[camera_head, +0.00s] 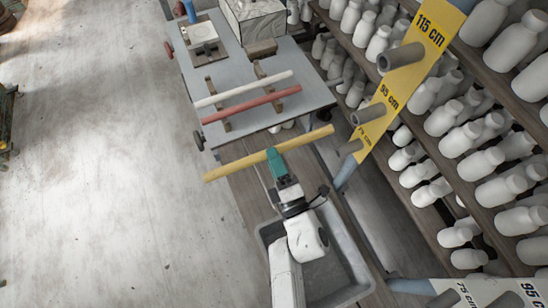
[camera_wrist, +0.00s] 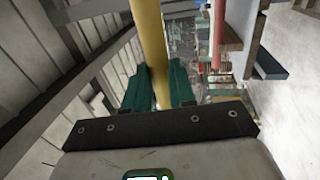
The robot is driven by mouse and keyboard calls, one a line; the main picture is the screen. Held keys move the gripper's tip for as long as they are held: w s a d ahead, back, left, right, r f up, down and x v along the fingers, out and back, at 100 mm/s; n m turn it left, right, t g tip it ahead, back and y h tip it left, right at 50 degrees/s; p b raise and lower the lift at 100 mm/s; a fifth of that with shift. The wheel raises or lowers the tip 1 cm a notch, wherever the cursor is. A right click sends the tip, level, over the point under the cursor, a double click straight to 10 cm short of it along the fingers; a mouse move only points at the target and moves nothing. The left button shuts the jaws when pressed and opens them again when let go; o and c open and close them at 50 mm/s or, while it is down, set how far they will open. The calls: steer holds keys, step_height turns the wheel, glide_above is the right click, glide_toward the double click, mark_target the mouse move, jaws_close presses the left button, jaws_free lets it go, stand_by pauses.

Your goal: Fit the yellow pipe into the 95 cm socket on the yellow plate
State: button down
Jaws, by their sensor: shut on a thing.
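The yellow pipe (camera_head: 235,166) is held across my gripper (camera_head: 277,155) in the head view, in front of the table. In the wrist view the yellow pipe (camera_wrist: 150,45) runs between the two green fingers of my gripper (camera_wrist: 161,85), which are shut on it. The yellow plate (camera_head: 388,88) stands to the right with grey tube sockets, labelled 115 cm, 95 cm and 75 cm from top to bottom. The 95 cm socket (camera_head: 368,114) is the middle one, a little above and right of the pipe's right end and apart from it. No pipe shows in it.
A white pipe (camera_head: 243,88) and a red pipe (camera_head: 250,104) lie on wooden rests on the grey table (camera_head: 283,57). Shelves of white bottles (camera_head: 486,126) stand at the right. A grey tub (camera_head: 355,272) is below my arm. A white plate (camera_head: 490,291) is at bottom right.

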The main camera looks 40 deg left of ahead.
steer(key=shift+w+d+b, duration=0.45)
steer(key=shift+w+d, duration=0.05)
steer(key=shift+w, duration=0.35)
steer(key=shift+w+d+b, duration=0.45)
steer(key=shift+w+d, duration=0.05)
steer(key=shift+w, duration=0.3)
steer(key=shift+w+d+b, duration=0.45)
steer(key=shift+w+d, duration=0.05)
steer(key=shift+w, duration=0.35)
stand_by(0.4)
steer(key=w+d+b, duration=0.4)
steer(key=w+d, duration=0.1)
steer(key=w, duration=0.3)
steer(key=shift+w, duration=0.3)
stand_by(3.4)
steer(key=c, duration=0.9)
jaws_free()
steer(key=shift+d, duration=0.1)
steer(key=shift+o, duration=0.2)
